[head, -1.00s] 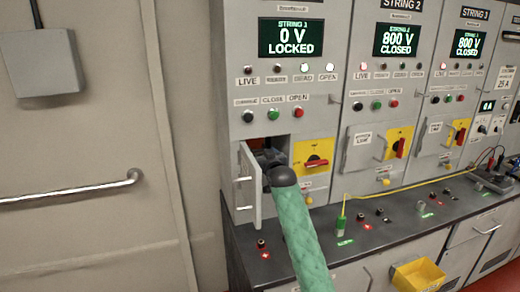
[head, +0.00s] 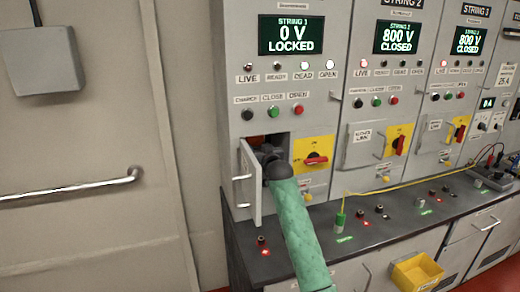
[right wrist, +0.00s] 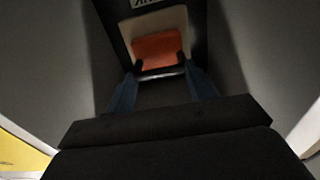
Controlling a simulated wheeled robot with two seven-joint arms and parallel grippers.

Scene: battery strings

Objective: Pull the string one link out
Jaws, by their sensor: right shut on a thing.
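The string one cabinet (head: 285,85) stands at the left of the row, and its display (head: 290,34) reads STRING 1, 0 V, LOCKED. Its small link door (head: 249,190) is swung open to the left of a dark compartment. My right gripper (right wrist: 160,88) reaches into the compartment. Its fingers are shut on the link, whose orange part (right wrist: 158,50) on a pale block shows in the right wrist view. A bit of orange-red also shows in the opening in the head view (head: 257,140). My sleeved arm hides most of the gripper there. My left gripper is not in view.
A red rotary handle on a yellow plate (head: 314,158) is right of the opening. Strings 2 and 3 read 800 V, CLOSED. The dark counter (head: 300,235) holds terminals and a green probe (head: 341,219). A yellow bin (head: 417,272) hangs in front.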

